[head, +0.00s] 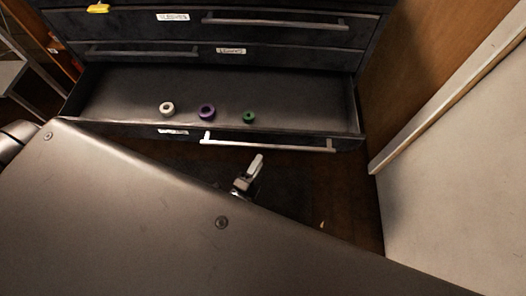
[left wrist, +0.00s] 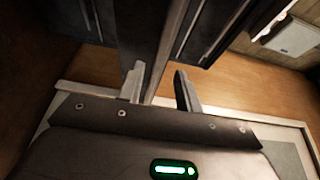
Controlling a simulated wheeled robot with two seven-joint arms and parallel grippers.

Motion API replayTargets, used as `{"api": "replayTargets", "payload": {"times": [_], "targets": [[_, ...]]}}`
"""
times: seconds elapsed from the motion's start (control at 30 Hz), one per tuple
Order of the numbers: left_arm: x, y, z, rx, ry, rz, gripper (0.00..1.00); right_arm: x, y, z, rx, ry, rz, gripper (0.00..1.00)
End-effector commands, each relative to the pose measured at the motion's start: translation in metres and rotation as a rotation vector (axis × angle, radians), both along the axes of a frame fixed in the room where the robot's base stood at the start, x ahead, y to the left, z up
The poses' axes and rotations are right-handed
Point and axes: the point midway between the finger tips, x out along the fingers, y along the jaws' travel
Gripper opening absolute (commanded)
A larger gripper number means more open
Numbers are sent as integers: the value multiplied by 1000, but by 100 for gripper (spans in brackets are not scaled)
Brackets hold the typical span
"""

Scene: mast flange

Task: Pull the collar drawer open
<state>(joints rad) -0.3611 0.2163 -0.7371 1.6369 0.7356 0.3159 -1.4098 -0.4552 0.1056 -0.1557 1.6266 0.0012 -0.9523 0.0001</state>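The collar drawer (head: 290,98) is the lowest drawer showing in the dark cabinet, and it stands pulled out. Inside lie a white collar (head: 167,108), a purple collar (head: 207,111) and a green collar (head: 249,117). Its bar handle (head: 268,143) runs along the front. My left gripper (head: 254,167) appears just in front of the handle, apart from it in the picture. In the left wrist view my left gripper (left wrist: 159,88) has its fingers apart, with nothing clearly held between them. My right gripper is not in view.
Closed drawers with bar handles (head: 275,22) and labels too small to read are above. A yellow object (head: 98,8) is at the upper left. A wooden panel (head: 410,80) and a pale panel (head: 460,170) border the right. Dark floor shows before the drawer.

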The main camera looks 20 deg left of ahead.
Motion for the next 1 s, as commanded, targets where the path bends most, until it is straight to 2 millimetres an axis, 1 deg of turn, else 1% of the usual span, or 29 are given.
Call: {"api": "replayTargets", "payload": {"times": [0.03, 0.1, 0.2, 0.3, 0.43, 0.9, 0.97, 1.0], "targets": [[-11, 1, -1, 1, 3, 0, 35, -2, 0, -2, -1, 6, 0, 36], [-22, 2, 0, 1, 2, 0, 35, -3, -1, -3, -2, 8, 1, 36], [-35, 2, 0, 1, 1, -1, 35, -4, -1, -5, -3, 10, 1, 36], [-43, 3, 0, 1, 1, -1, 35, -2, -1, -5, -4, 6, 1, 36], [-46, 3, 0, 1, -1, 0, 35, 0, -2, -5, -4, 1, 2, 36], [-46, 3, 0, 0, 0, 0, 35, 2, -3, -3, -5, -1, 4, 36], [-45, 4, -3, -8, 15, -2, 35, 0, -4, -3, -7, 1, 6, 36], [-45, 6, -9, -20, 38, -3, 35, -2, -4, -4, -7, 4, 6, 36]]}}
